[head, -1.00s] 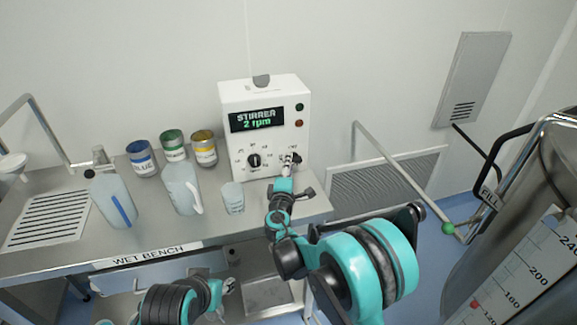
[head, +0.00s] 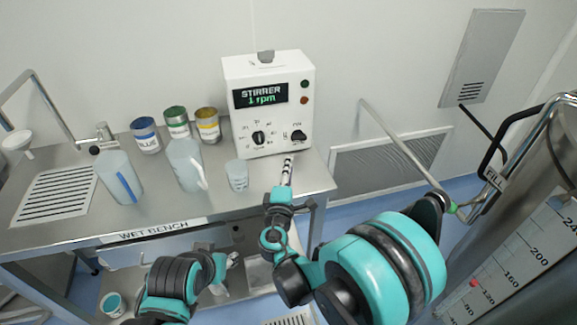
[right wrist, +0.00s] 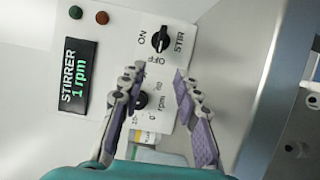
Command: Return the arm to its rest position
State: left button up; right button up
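My right arm reaches up from the bottom right in the head view. Its gripper (head: 288,170) is just in front of the white stirrer box (head: 240,72), apart from its knobs. In the right wrist view the two purple-padded fingers (right wrist: 160,84) are spread with nothing between them. The stirrer's display (head: 260,95) reads 1 rpm. The right-hand black knob (head: 299,136) shows uncovered; it also shows beyond the fingertips in the right wrist view (right wrist: 160,41). My left gripper (head: 222,277) is low in front of the bench, and its fingers are too unclear to judge.
The wet bench (head: 215,211) holds a beaker (head: 237,176), two jugs (head: 120,178) (head: 186,163) and three paint cans, blue (head: 146,136), green (head: 178,123) and yellow (head: 208,126). A steel tank (head: 545,215) and a pipe stand at the right.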

jog(key=d+m+g, duration=0.1)
jog(key=d, duration=0.2)
jog(key=s+d+r+m+h, duration=0.1)
jog(key=d, duration=0.2)
jog(key=d+m+g+h, duration=0.1)
jog(key=d+m, duration=0.1)
jog(key=d, duration=0.1)
jog(key=shift+s+d+r+g, duration=0.15)
jog(key=shift+s+r+g, duration=0.05)
jog(key=shift+g, duration=0.1)
jog(key=s+d+m+g, duration=0.4)
jog(key=s+d+m, duration=0.2)
jog(key=s+d, duration=0.3)
jog(key=s+d+f+m+g+y, duration=0.1)
jog(key=s+f+m+g, duration=0.1)
jog(key=s, duration=0.6)
jog(key=s+d+f+m+g+y, duration=0.1)
jog(key=s+f+m+g+y, duration=0.1)
jog(key=s+m, duration=0.3)
jog(key=s+f, duration=0.1)
jog(key=s, duration=0.2)
jog(key=shift+s+d+y, duration=0.2)
jog(key=shift+d+y, duration=0.1)
jog(key=shift+d, duration=0.1)
pick_arm(q)
jog(key=shift+o, duration=0.4)
